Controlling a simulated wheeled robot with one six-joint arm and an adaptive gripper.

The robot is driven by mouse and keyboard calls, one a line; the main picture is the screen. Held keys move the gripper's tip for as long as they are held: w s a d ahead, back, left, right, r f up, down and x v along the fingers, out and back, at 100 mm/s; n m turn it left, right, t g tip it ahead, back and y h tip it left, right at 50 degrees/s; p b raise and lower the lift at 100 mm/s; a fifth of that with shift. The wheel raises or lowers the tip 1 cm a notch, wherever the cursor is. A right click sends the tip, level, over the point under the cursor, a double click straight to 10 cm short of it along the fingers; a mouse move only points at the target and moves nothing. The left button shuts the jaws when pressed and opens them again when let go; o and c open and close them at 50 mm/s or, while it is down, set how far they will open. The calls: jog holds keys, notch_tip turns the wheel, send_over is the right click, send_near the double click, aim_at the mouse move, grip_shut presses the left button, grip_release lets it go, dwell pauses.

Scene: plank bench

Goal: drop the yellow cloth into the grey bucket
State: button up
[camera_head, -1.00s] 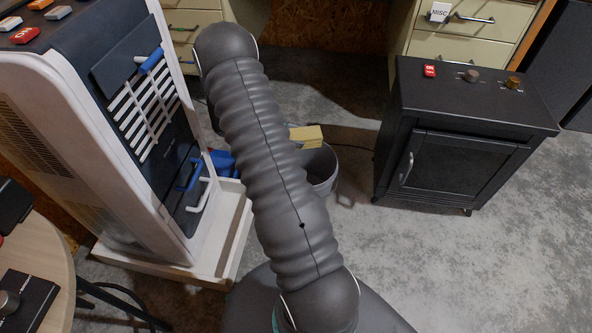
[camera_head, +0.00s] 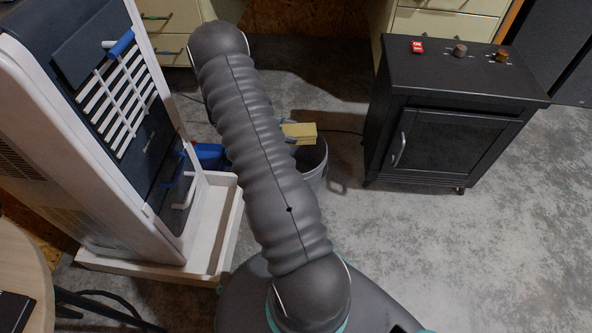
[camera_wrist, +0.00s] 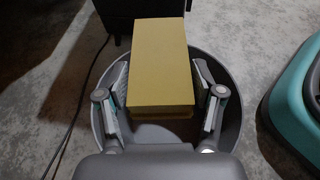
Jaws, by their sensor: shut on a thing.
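The yellow cloth (camera_head: 300,132) is a folded, block-like bundle. In the wrist view the cloth (camera_wrist: 160,65) sits between the two fingers of my gripper (camera_wrist: 161,100), which is shut on it. The grey bucket (camera_head: 318,172) stands on the floor, partly hidden behind my arm in the head view. In the wrist view the bucket's rim (camera_wrist: 232,110) shows around and below the cloth, so the cloth is over the bucket's opening. How high it is above the rim I cannot tell. My gripper is mostly hidden by my arm in the head view.
A black cabinet (camera_head: 450,140) with a red switch and knobs stands right of the bucket. A tall white and dark unit (camera_head: 110,130) on a pale wooden base (camera_head: 228,225) stands to the left. A dark cable lies on the floor near the bucket. Concrete floor is free at front right.

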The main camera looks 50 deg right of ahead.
jog(key=o, duration=1.2)
jog(key=shift+v, duration=3.7)
jog(key=shift+w+f, duration=0.1)
